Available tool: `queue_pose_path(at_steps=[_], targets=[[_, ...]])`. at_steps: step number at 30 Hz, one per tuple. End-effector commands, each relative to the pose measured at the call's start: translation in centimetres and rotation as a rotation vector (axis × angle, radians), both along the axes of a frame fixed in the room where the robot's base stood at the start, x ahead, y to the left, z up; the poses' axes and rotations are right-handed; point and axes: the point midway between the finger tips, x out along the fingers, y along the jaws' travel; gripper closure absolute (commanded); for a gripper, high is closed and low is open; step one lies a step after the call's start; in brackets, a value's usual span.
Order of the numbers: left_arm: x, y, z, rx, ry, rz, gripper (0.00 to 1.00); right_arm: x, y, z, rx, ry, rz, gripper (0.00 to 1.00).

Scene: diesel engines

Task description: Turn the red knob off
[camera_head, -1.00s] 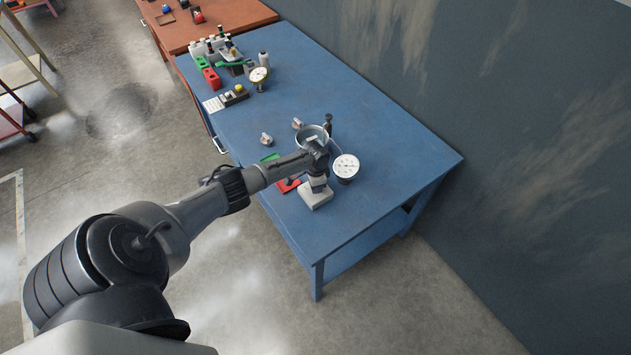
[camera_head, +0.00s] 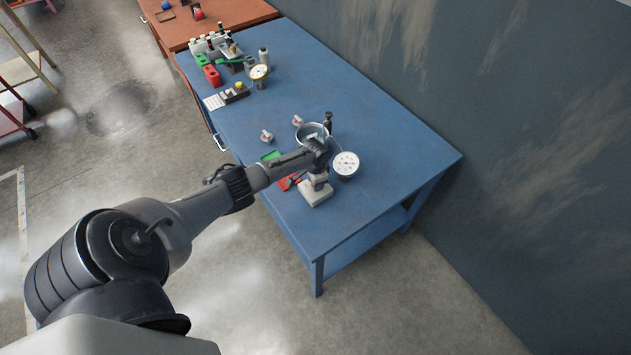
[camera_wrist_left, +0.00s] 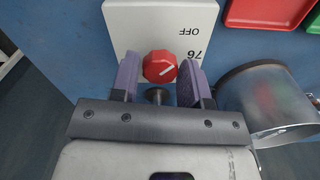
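The box bears upside-down black print, "OFF" and "76". My left gripper (camera_wrist_left: 159,75) has its two purple fingers apart, one on each side of the knob. Narrow gaps seem to show beside it, and contact is unclear. In the head view the left gripper (camera_head: 319,178) points down over the white box (camera_head: 314,195) near the blue table's front end, and the knob is hidden. My right gripper is in neither view.
A metal pot (camera_wrist_left: 265,100) stands close to the right of the gripper in the wrist view. A round gauge (camera_head: 346,164) and red tray (camera_head: 287,183) are near the box on the blue table (camera_head: 385,130). Bottles and small boxes stand at the far end.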

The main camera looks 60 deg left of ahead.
Motion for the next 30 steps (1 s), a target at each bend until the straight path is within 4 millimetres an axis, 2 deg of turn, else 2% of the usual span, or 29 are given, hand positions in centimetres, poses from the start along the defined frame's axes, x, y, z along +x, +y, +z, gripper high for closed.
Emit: queue_pose_path(at_steps=[1, 6, 13, 16, 20, 30], targets=[[0.0, 0.0, 0.0, 0.000, 0.000, 0.000, 0.53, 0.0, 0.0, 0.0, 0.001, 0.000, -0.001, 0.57], [0.0, 0.0, 0.0, 0.001, 0.000, -0.001, 0.39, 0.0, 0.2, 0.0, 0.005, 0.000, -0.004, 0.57], [0.0, 0.0, 0.1, 0.001, 0.000, -0.002, 0.39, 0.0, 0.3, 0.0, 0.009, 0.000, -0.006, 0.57], [0.0, 0.1, 0.7, 0.001, 0.000, -0.003, 0.39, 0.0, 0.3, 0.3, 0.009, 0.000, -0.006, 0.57], [0.0, 0.1, 2.6, 0.003, -0.001, -0.003, 0.39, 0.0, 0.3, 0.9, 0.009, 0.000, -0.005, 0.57], [0.0, 0.1, 9.1, 0.003, -0.002, -0.004, 0.39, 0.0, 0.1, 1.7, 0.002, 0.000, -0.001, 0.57]])
